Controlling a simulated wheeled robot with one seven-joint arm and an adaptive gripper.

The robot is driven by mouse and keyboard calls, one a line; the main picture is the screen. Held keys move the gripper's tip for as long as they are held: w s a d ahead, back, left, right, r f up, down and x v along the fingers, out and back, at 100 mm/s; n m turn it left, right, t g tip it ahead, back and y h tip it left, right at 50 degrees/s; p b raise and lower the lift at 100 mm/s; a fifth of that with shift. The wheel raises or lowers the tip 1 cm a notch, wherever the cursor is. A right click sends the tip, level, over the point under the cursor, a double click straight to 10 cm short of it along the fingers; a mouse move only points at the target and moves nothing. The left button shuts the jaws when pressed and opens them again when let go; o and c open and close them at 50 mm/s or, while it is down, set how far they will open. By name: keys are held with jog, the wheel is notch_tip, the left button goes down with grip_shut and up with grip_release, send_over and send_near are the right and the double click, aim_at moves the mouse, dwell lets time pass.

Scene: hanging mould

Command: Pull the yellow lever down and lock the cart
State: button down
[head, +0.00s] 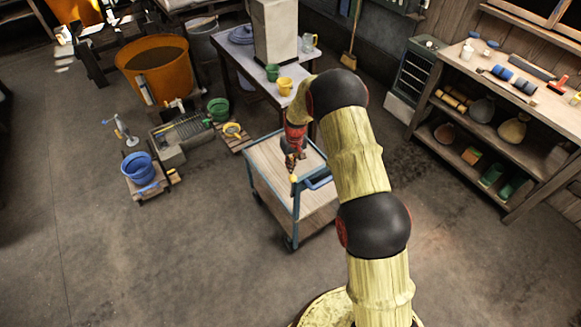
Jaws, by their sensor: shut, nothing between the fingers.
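The cart (264,160) stands on the floor near the middle of the head view. It has a wooden top, wooden side panels, a blue frame and dark castors. A blue handle (320,180) is at its right end. My gripper (293,176) hangs down over the cart's near right corner, shut and empty. A small yellow-orange spot shows at its tip. I cannot tell whether this is the yellow lever or part of my gripper, or whether they touch. My arm hides part of the cart's right side.
A table (240,62) with a grey block, a yellow mug (285,86) and a green mug stands behind the cart. A blue bucket (139,167), a grey basin and an orange tub (155,68) are at the left. Wooden shelving (470,150) is at the right. The front-left floor is clear.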

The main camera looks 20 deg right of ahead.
jog(key=shift+s+f, duration=0.1)
jog(key=shift+s, duration=0.05)
jog(key=s+b, duration=0.1)
jog(key=b, duration=0.1)
jog(key=s+d+t+b, duration=0.1)
jog(key=b, duration=0.2)
jog(key=shift+s+f+t, duration=0.1)
jog(key=shift+s+t, duration=0.1)
jog(key=shift+t, duration=0.1)
jog(key=s+d+f+t+b, duration=0.1)
jog(key=s+d+f+b, duration=0.1)
jog(key=s+b, duration=0.4)
jog(key=s+d+f+t+y+b, duration=0.1)
jog(key=s+b, duration=0.4)
jog(key=b, duration=1)
jog(key=shift+s+d+f, duration=0.4)
jog(key=shift+f, duration=0.35)
jog(key=s+d+p+v, duration=0.1)
jog(key=p+v, duration=0.3)
jog(key=v, duration=0.7)
jog(key=shift+s+d+f, duration=0.15)
jog(key=shift+s+f, duration=0.05)
jog(key=shift+s, duration=0.15)
